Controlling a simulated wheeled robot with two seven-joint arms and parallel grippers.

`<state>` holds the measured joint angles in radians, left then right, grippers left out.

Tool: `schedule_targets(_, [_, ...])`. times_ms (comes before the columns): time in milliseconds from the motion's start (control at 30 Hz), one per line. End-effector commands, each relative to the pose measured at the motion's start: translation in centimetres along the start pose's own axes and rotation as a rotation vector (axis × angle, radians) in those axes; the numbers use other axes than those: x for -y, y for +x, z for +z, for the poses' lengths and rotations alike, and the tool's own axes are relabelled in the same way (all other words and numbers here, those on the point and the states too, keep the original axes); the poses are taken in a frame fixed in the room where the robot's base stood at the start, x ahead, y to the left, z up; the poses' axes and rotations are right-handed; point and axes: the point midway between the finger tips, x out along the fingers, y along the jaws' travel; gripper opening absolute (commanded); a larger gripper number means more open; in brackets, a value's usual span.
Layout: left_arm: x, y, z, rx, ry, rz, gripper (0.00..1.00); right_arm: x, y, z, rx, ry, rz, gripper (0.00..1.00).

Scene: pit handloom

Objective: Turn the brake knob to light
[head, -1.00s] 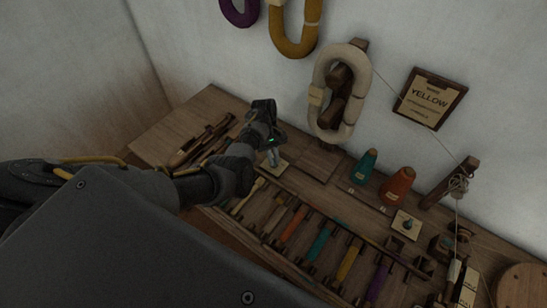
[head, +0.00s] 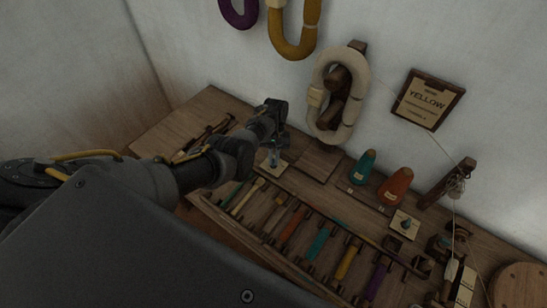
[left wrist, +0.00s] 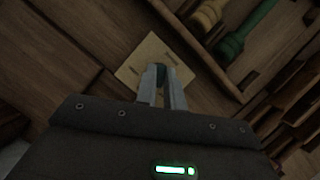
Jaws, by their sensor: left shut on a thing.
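A small dark teal knob (left wrist: 160,72) stands on a square cream plate (left wrist: 134,73) on the wooden bench. I take it for the brake knob; no setting mark is readable. My left gripper (left wrist: 161,86) points down at it, with its fingers closed around the knob. In the head view, my left gripper (head: 273,158) is over the cream plate (head: 281,169), and its fingers mostly hide the knob. My right gripper is not in view.
A rack of coloured bobbins (head: 292,224) lies in front of the plate. A teal cone (head: 363,167), an orange cone (head: 396,187) and a second plate with a knob (head: 405,225) are to the right. A cream yarn hank (head: 357,96) hangs behind.

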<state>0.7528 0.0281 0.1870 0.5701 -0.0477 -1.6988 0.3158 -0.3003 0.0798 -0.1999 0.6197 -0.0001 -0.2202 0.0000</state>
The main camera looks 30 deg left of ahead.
Motion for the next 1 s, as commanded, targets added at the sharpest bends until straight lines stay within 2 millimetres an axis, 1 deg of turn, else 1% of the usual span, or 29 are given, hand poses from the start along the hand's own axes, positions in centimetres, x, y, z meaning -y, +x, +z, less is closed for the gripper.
schedule_targets(33, [0.04, -0.24, -0.10, -0.003, 0.041, -0.019, 0.00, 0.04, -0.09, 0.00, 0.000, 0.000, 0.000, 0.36])
schedule_targets(200, [-0.05, -0.21, -0.09, -0.003, 0.182, -0.077, 0.00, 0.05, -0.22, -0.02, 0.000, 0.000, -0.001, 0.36])
schedule_targets(500, [-0.20, -0.19, -0.07, -0.004, 0.378, -0.157, 0.00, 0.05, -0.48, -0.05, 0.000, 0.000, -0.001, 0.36])
schedule_targets(733, [-0.28, -0.20, -0.06, -0.005, 0.464, -0.193, 0.00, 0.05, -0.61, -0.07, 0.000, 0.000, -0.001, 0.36])
schedule_targets(1000, [-0.33, -0.19, -0.07, -0.006, 0.499, -0.207, 0.00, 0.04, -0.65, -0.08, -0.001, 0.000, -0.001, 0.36])
